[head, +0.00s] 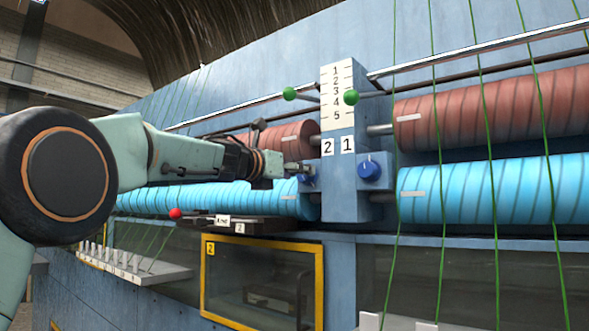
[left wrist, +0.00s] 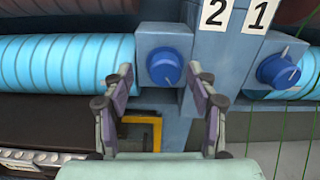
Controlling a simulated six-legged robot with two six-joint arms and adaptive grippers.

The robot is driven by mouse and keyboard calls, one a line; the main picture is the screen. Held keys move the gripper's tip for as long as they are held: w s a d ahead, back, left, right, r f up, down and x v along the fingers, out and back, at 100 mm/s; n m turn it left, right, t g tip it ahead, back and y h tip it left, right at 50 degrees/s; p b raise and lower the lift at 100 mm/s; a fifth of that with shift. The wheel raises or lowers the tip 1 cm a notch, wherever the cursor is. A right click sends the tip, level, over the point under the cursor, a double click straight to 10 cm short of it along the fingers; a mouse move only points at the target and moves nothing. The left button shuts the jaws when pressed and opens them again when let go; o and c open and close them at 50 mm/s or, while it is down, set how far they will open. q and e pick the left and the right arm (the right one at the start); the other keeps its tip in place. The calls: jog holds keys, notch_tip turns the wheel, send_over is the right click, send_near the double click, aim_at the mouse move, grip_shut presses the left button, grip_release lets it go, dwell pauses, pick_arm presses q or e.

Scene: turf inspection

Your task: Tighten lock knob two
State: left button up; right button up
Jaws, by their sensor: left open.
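Lock knob two, a blue round knob (left wrist: 163,66), sits on a blue block below the white "2" label (left wrist: 215,12). In the head view the knob (head: 306,181) shows just right of my left gripper (head: 290,168), partly hidden by it. In the left wrist view my left gripper (left wrist: 166,92) is open, its two fingers below and to either side of the knob, with nothing between them. The fingertips appear close to the knob; whether they touch it I cannot tell. My right gripper is in neither view.
A second blue knob (head: 369,169) is under the "1" label (head: 347,145). Cyan rollers (head: 480,190) and red-brown rollers (head: 500,108) flank the column. Green-tipped levers (head: 351,97) stand above, a red-tipped lever (head: 175,213) lower left. Green strands hang at right.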

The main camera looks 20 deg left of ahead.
pick_arm(q)
jog(key=shift+w+d+f, duration=0.1)
jog(key=shift+w+d, duration=0.2)
jog(key=shift+d, duration=0.3)
jog(key=shift+w+d, duration=0.1)
jog(key=shift+w, duration=0.05)
jog(key=shift+c, duration=0.6)
jog(key=shift+f, duration=0.1)
jog(key=shift+c, duration=0.7)
jog(key=shift+a, duration=0.45)
jog(key=c, duration=0.3)
jog(key=shift+s+d+r, duration=0.2)
jog(key=shift+s, duration=0.05)
jog(key=c, duration=0.4)
jog(key=shift+a, duration=0.1)
jog(key=shift+c, duration=0.9)
